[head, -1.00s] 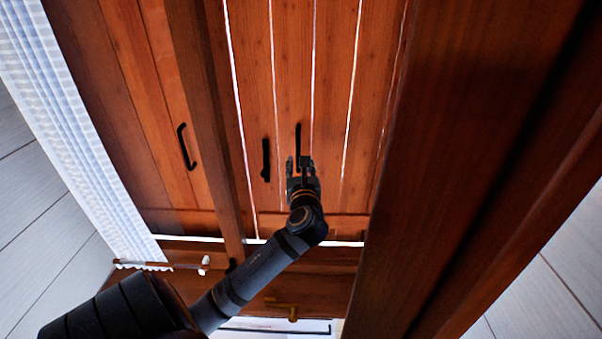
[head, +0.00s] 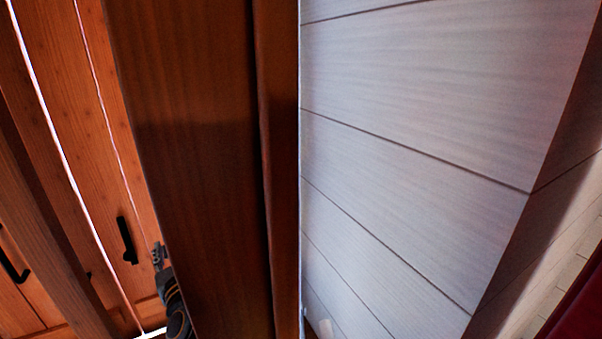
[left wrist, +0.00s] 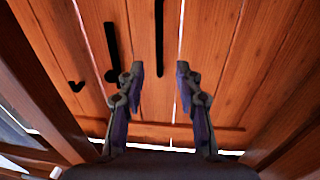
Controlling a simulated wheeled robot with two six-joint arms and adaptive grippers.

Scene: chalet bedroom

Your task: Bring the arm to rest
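My left gripper (head: 158,256) is at the lower left of the head view, partly hidden behind a wide wooden board. In the left wrist view, its two fingers (left wrist: 160,83) are apart with nothing between the tips. A long black handle (left wrist: 158,35) on the wooden cabinet front (left wrist: 215,60) shows beyond and between the fingertips. I cannot tell the exact gap to it. My right gripper is not in view.
The wide dark wooden board (head: 205,160) stands close, right of my left arm. A slanted wooden post (head: 50,235) is on the left. A white plank wall (head: 410,130) fills the right, with a red surface (head: 575,310) at the lower right corner.

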